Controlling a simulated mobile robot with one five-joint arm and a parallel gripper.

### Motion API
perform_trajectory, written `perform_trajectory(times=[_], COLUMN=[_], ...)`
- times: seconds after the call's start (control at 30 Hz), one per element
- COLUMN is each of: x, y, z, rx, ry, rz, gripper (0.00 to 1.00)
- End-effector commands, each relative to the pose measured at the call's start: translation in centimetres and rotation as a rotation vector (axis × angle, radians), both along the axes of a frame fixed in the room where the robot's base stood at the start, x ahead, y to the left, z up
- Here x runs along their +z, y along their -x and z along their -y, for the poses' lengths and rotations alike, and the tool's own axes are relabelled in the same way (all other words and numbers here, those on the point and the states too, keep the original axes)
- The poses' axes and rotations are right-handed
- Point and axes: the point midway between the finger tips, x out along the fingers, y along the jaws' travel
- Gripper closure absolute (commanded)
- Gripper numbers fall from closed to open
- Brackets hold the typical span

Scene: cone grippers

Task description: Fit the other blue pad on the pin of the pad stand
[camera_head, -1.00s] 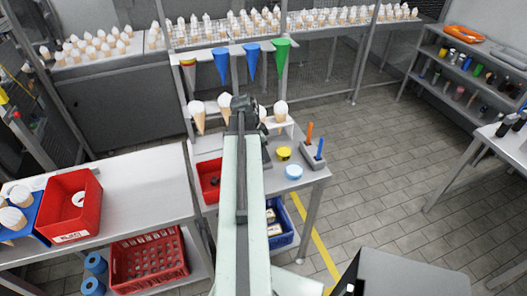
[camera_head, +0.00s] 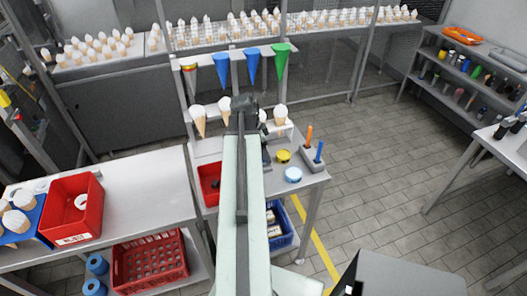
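A light blue round pad (camera_head: 293,174) lies flat near the right front of the small bench. A yellow round piece (camera_head: 283,156) lies just behind it. A grey block (camera_head: 313,160) with an upright orange piece and an upright blue piece stands at the bench's right edge; I cannot tell whether it is the pad stand. My gripper (camera_head: 241,102) is at the far end of my raised arm, in front of the cone rack. I see it from behind, and its fingers are hidden. My arm covers the middle of the bench, including part of a dark object (camera_head: 266,156).
Several cones (camera_head: 199,121) stand in a rack behind the bench, below hanging blue and green cones (camera_head: 252,66). A red bin (camera_head: 208,184) is left of my arm. Two blue rolls (camera_head: 96,266) lie at lower left.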

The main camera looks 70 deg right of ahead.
Motion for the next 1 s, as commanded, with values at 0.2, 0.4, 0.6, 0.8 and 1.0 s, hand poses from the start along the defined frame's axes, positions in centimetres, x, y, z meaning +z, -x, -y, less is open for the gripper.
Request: perform_trajectory(times=[0.2,0.4,0.6,0.8,1.0], x=[1.6,2.7,3.3,3.2,3.2], y=[0.0,0.0,0.0,0.0,0.0], z=[0.0,0.0,0.0,0.0,0.0], rx=[0.000,0.000,0.000,0.000,0.000], ry=[0.000,0.000,0.000,0.000,0.000], rz=[0.000,0.000,0.000,0.000,0.000], gripper=[0.33,0.33,0.33,0.33,0.33])
